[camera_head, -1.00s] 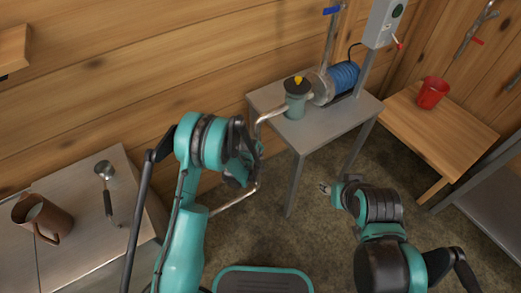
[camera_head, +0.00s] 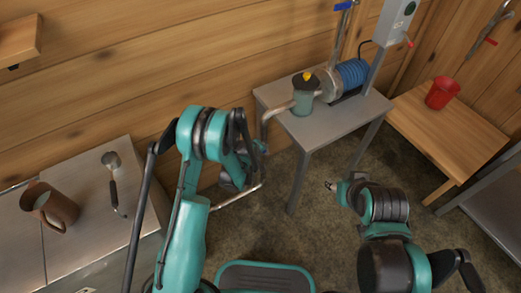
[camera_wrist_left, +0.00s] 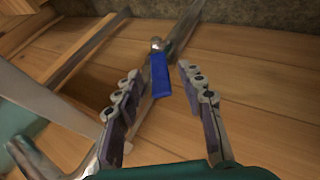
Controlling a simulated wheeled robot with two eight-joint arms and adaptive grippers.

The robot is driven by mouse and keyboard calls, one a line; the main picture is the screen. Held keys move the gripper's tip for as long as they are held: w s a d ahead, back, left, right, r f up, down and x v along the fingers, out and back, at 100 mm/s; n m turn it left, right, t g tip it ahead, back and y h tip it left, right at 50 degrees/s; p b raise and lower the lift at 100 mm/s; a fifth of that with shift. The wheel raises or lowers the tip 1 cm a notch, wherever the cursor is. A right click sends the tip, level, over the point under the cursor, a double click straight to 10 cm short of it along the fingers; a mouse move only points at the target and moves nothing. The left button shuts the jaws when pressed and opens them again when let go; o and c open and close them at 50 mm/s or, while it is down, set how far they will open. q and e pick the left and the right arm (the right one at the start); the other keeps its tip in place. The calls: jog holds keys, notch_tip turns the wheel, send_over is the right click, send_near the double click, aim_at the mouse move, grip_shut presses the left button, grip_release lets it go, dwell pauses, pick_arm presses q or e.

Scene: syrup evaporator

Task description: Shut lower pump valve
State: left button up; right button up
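A blue valve lever (camera_wrist_left: 160,76) sits on a metal pipe (camera_wrist_left: 184,34) in the left wrist view. My left gripper (camera_wrist_left: 158,70) is open, with the lever between its spread fingertips and no clear contact. Another blue lever (camera_head: 344,5) shows at the top of an upright pipe in the head view. The pump (camera_head: 305,97), a teal body with a yellow top, stands on a grey table. My right gripper (camera_head: 330,186) is low over the floor; its finger opening is too small to judge.
The grey metal table (camera_head: 318,128) also carries a blue-ribbed motor (camera_head: 353,74). A red cup (camera_head: 442,92) is on a wooden bench at right. Open floor lies between the table and me.

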pick_arm(q)
jog(key=v, duration=1.1)
jog(key=shift+s+r, duration=0.2)
jog(key=shift+r, duration=0.1)
jog(key=shift+a, duration=0.1)
jog(key=shift+w, duration=0.1)
jog(key=c, duration=0.7)
jog(key=shift+w+m+g+p, duration=0.3)
jog(key=shift+w+m, duration=0.05)
jog(key=shift+m, duration=0.35)
grip_shut()
jog(key=w+d+r+m+g+h+p, duration=0.15)
jog(key=w+m+g+p, duration=0.35)
jog(key=m, duration=1.3)
jog(key=shift+y, duration=0.25)
jog(key=b+x, duration=0.1)
jog(key=x, duration=0.2)
jog(key=w+b+x, duration=0.1)
jog(key=b+x, duration=0.1)
jog(key=x, duration=0.1)
jog(key=b+x, duration=0.2)
jog(key=x, duration=0.1)
jog(key=shift+w+a, duration=0.15)
jog(key=shift+w, duration=0.25)
